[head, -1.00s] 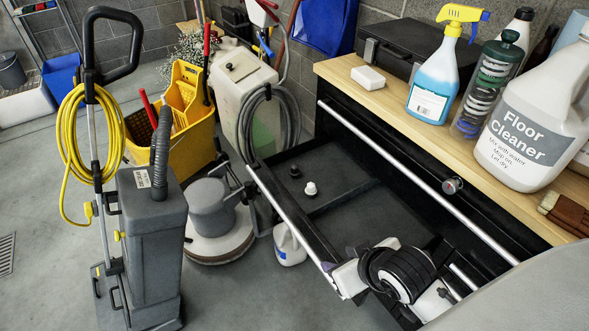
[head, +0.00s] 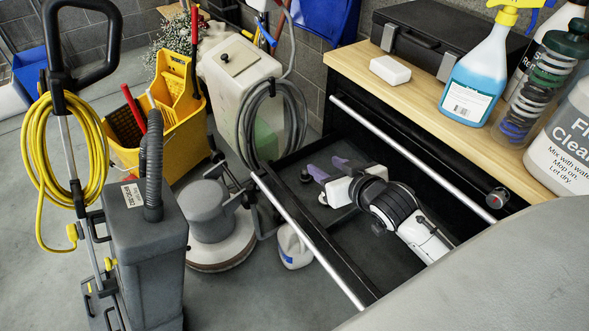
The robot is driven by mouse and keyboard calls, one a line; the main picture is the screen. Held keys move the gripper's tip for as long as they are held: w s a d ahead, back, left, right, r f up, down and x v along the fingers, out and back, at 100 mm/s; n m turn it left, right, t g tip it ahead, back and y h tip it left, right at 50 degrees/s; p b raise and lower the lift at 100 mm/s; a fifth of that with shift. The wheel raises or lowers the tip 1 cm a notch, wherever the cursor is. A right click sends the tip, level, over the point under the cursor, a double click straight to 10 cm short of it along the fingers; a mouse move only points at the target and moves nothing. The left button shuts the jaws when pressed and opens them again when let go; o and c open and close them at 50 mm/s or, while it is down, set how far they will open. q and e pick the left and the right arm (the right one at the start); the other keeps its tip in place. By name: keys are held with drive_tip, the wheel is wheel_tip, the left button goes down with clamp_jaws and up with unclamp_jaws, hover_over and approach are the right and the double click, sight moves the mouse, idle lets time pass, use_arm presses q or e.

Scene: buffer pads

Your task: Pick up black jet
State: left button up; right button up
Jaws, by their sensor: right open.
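The black jet (head: 305,175) is a small dark piece on the floor of the open drawer, near its far left corner. A white jet (head: 322,199) lies nearer, partly hidden by my right gripper's white body. The black jet is just left of the left finger. I cannot tell whether they touch. My left gripper is out of view.
The black drawer (head: 310,245) has raised side walls and a divider. A wooden worktop (head: 420,95) above it holds a white block (head: 390,70), a spray bottle (head: 477,80) and a black case (head: 440,35). A floor machine (head: 215,215) stands left of the drawer.

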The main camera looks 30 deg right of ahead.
drive_tip(key=b, duration=0.6)
approach(306, 171)
drive_tip(key=s, duration=0.2)
drive_tip(key=shift+w+a+r, duration=0.2)
drive_tip(key=shift+w, duration=0.15)
drive_tip(key=b+x, duration=0.1)
drive_tip(key=x, duration=0.3)
drive_tip(key=shift+w, duration=0.15)
drive_tip(key=shift+b+x, duration=0.6)
drive_tip(key=shift+x, duration=2.1)
drive_tip(key=shift+d, duration=0.1)
clamp_jaws()
